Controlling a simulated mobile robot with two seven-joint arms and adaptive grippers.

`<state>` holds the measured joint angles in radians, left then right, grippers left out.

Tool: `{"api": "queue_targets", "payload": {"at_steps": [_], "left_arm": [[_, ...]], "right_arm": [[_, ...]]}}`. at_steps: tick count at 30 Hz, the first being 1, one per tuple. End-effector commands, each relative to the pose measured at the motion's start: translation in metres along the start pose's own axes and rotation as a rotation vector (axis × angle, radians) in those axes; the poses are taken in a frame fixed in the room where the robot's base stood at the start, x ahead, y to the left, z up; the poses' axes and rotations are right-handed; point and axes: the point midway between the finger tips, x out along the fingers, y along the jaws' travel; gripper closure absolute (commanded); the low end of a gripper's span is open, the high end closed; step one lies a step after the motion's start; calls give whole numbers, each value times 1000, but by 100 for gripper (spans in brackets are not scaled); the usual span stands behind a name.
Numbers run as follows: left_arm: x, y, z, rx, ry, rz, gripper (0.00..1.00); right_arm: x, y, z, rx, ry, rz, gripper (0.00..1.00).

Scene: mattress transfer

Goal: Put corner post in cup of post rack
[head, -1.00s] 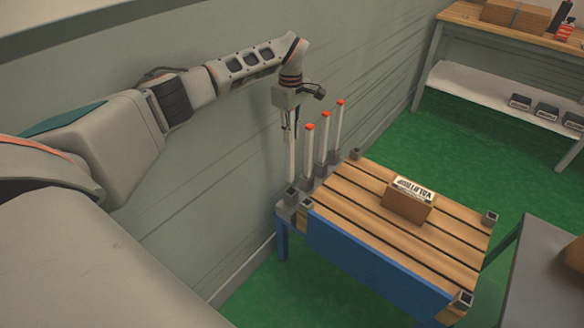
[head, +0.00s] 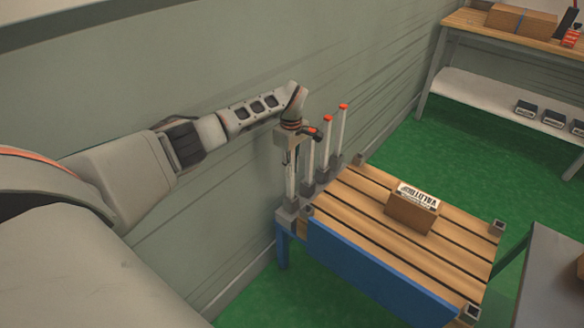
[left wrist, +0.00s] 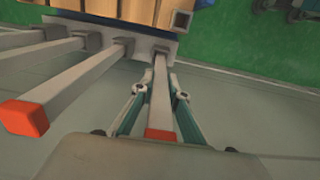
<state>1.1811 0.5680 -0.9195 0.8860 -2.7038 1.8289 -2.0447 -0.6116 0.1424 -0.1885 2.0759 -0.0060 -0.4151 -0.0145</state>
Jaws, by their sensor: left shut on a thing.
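My left gripper (head: 291,168) points down at the left end of the slatted table and is shut on a pale grey corner post (head: 291,187). In the left wrist view the fingers (left wrist: 159,90) lie on both sides of this post (left wrist: 160,100), whose red top (left wrist: 158,134) is close to the palm. The post stands about upright, its lower end at the near cup (head: 287,214) of the post rack (left wrist: 150,42); it appears inside the cup, but the depth cannot be told. Other red-topped posts (head: 341,132) stand in the rack's cups beside it. My right gripper is out of view.
The slatted wooden table (head: 375,225) has a blue front and grey corner sockets (head: 498,227). A brown box (head: 411,212) with a printed label sits on it. The wall (head: 200,90) runs close behind the rack. A grey table (head: 545,280) stands at the right.

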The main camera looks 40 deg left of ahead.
Motion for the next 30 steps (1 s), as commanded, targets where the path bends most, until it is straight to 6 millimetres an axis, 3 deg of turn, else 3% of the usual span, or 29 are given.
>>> {"api": "queue_targets", "payload": {"at_steps": [7,8,9,10,22,30], "left_arm": [[2,0,0,0,1,1,100],[2,0,0,0,0,1,80],[1,0,0,0,0,1,70],[1,0,0,0,0,1,68],[-5,1,0,0,-1,3,68],[-54,3,-1,-1,2,10,68]], "right_arm": [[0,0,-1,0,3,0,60],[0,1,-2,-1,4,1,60],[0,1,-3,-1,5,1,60],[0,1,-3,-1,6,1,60],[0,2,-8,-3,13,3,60],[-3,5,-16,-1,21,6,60]]}}
